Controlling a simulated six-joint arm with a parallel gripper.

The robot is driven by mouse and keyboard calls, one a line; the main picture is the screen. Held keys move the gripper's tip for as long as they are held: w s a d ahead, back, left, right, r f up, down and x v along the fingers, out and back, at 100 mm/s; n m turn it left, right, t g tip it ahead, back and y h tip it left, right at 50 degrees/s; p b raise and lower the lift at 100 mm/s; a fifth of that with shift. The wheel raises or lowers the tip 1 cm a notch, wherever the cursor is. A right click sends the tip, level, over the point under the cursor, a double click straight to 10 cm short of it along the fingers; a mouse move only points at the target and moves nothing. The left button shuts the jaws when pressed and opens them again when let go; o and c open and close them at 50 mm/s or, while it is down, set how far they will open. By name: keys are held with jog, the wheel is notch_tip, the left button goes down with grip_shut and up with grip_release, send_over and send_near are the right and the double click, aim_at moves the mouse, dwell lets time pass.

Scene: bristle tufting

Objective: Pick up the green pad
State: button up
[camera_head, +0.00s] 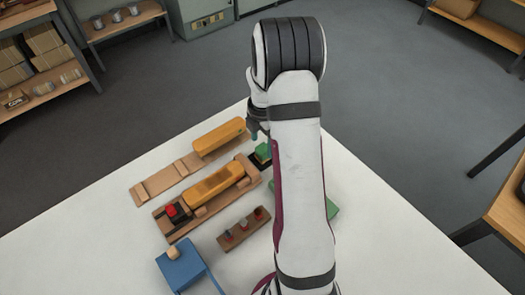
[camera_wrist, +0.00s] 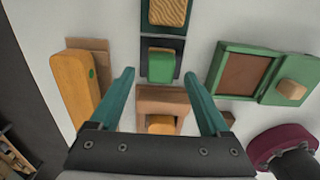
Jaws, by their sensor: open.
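The green pad (camera_wrist: 161,66) is a small green block in a dark holder. In the wrist view it appears between and slightly beyond the tips of my gripper (camera_wrist: 159,73), whose two teal fingers are spread wide with nothing between them. In the head view the green pad (camera_head: 263,151) lies at the far side of the white table, just left of my arm. The gripper (camera_head: 258,132) is mostly hidden there behind my arm, above the pad. I cannot tell the exact height between fingertips and pad.
A yellow-orange block (camera_wrist: 73,85) lies left of the fingers, and a wooden fixture (camera_wrist: 162,98) lies below the pad. A green tray (camera_wrist: 221,72) is to the right. A blue box (camera_head: 188,268) and a peg rack (camera_head: 243,229) stand nearer. The table's left front is clear.

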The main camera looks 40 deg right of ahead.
aim_at(262, 148)
notch_tip(262, 148, down, 3)
jog(key=shift+a+f, duration=0.1)
jog(key=shift+f, duration=0.05)
grip_shut()
dwell(0.4)
